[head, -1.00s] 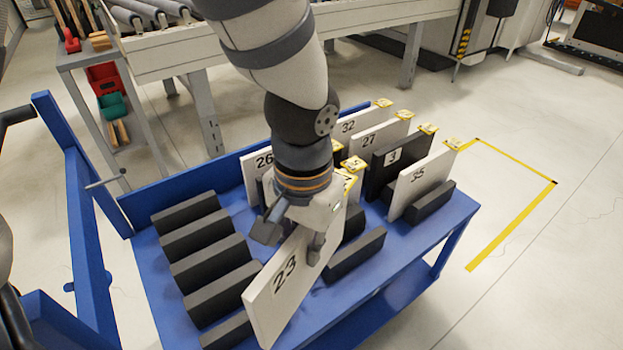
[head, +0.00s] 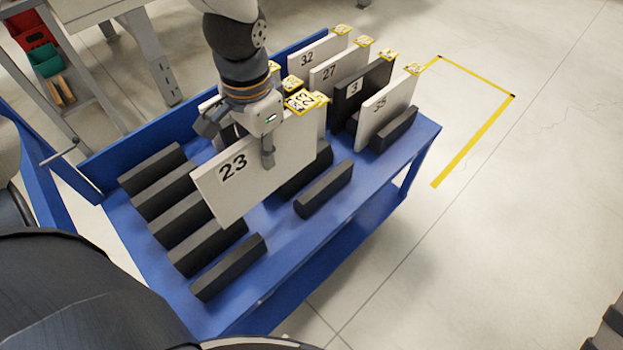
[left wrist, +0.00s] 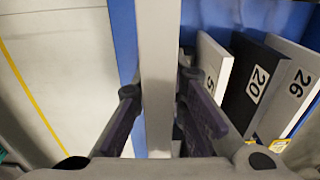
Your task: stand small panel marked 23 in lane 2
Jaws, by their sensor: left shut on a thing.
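The white small panel marked 23 (head: 255,178) is held on edge above the front middle of the blue cart, its number facing the head camera. My left gripper (head: 243,140) is shut on its upper part. In the left wrist view the panel shows as a pale strip (left wrist: 157,60) between the two fingers (left wrist: 157,105). Black bars (head: 215,247) form lanes on the cart; the left ones are empty. I cannot read any lane number, so I cannot tell which is lane 2. Whether the panel's lower edge touches the cart is unclear. My right gripper is not in view.
Panels 32 (head: 312,56), 27 (head: 335,72), 3 (head: 362,88) and 35 (head: 385,112) stand at the cart's right and back. Panels 20 (left wrist: 250,88) and 26 (left wrist: 292,85) stand close to my gripper. A blue rail (head: 95,165) edges the cart.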

